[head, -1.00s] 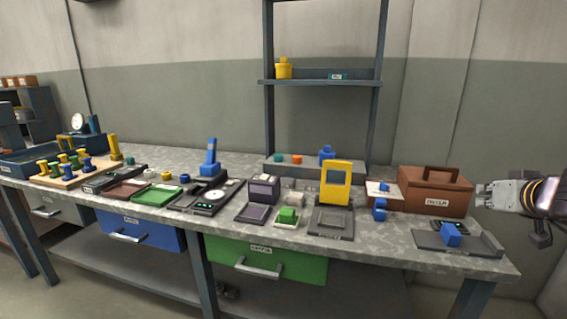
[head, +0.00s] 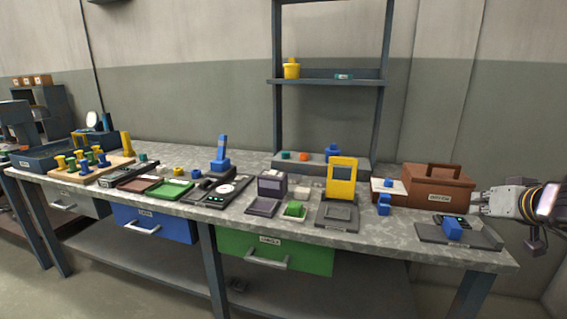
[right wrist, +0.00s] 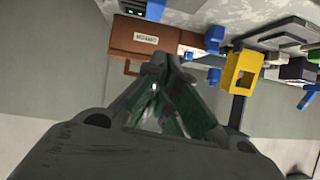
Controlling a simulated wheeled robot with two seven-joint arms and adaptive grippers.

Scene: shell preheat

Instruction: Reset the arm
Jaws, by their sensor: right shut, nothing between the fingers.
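My right gripper (head: 482,202) comes in from the right edge of the head view, beside the brown lidded box (head: 437,187) at the bench's right end. It is shut and empty. In the right wrist view its closed fingers (right wrist: 172,72) point toward the brown box (right wrist: 146,40), with a gap that I cannot judge. My left gripper and arm are out of the head view.
The grey workbench (head: 400,234) holds a yellow frame stand (head: 341,178), a dark tray with a blue block (head: 453,228), a green tray (head: 170,191) and a peg board (head: 112,170). A shelf rack (head: 325,82) stands behind. Blue (head: 158,222) and green (head: 275,249) drawers are shut.

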